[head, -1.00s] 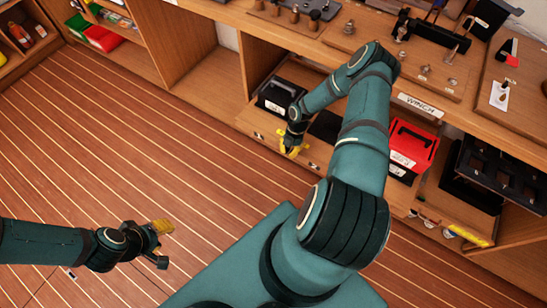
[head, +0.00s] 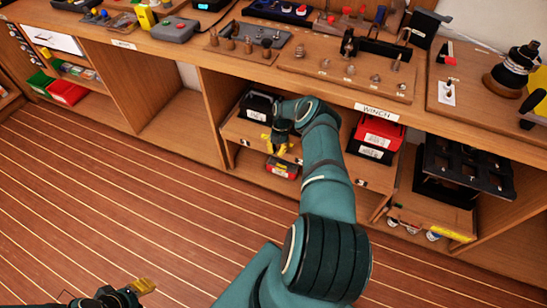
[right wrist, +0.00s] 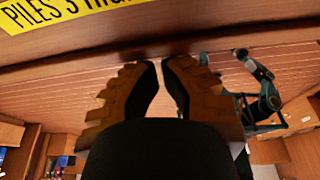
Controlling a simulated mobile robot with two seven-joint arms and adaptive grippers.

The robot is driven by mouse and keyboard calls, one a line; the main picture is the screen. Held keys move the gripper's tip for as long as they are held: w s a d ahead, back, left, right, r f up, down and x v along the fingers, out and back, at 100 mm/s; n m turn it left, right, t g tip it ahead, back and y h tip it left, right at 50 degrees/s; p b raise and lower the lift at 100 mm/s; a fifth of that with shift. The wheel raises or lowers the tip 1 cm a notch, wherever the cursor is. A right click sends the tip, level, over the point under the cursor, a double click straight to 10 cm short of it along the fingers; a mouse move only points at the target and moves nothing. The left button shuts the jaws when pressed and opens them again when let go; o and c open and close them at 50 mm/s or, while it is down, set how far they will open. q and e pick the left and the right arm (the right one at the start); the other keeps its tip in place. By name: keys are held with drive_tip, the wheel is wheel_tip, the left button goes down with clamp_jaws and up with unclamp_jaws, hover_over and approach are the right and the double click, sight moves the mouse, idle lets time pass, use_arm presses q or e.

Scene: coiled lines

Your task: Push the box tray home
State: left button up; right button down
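The box tray (head: 236,133) is a wooden board in the low bay of the bench under the WINCH label. It carries a black box with a handle (head: 257,108) at its left and a red box (head: 378,135) at its right. My right gripper (head: 279,148), yellow-fingered, is at the tray's front edge between the boxes. The right wrist view shows its fingertips (right wrist: 161,64) close together with nothing between them. I cannot tell whether it touches the tray. My left gripper (head: 140,290) is low at the left, partly cut off, away from the bench.
A red item (head: 283,168) shows below my right gripper. A black rack (head: 465,170) stands in the bay to the right. The bench top (head: 225,60) holds tools and boards. The striped floor (head: 120,210) in front is clear. A yellow label (right wrist: 65,12) is close above the wrist camera's fingers.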

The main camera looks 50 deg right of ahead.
drive_tip(key=shift+w+d, duration=0.15)
drive_tip(key=shift+d, duration=0.2)
idle(0.3)
drive_tip(key=shift+a, duration=0.1)
